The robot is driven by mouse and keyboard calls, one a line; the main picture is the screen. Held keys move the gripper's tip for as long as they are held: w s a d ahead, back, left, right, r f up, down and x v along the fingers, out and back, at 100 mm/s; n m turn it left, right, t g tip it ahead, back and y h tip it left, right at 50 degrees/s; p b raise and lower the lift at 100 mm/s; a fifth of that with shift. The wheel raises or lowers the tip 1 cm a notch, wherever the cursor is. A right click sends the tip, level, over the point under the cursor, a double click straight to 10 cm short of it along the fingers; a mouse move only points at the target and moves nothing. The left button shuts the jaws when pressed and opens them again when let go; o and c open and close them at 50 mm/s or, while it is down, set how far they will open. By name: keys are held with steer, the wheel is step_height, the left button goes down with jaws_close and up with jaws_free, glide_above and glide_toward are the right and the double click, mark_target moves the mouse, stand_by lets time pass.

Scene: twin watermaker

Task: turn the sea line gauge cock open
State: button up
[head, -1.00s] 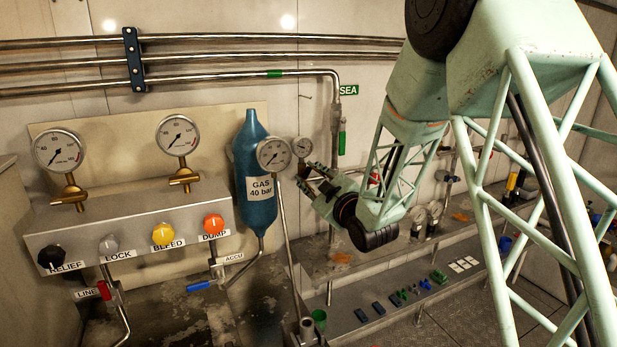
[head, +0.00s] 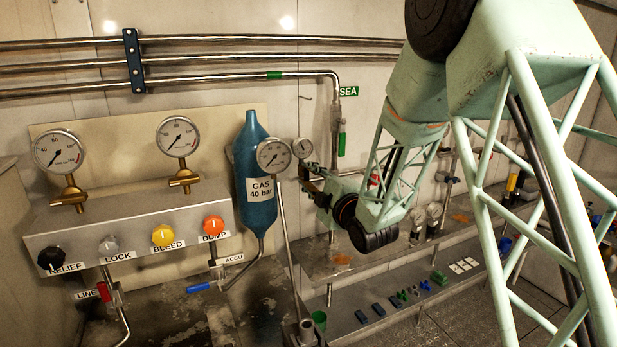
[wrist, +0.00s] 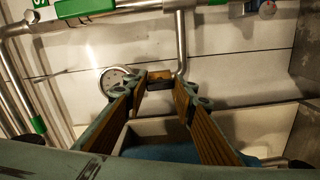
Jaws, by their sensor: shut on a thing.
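A green valve handle (head: 342,140) hangs on the sea pipe to the right. A shelf (head: 345,318) with small parts lies below.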

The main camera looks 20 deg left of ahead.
stand_by(0.4)
steer(key=o, duration=0.8)
steer(key=shift+o, duration=0.2)
steer(key=shift+s, duration=0.1)
steer(key=v, duration=1.1)
steer(key=shift+s+d, duration=0.25)
steer(key=shift+d, duration=0.05)
steer(key=shift+d+r, duration=0.1)
steer(key=shift+r, duration=0.05)
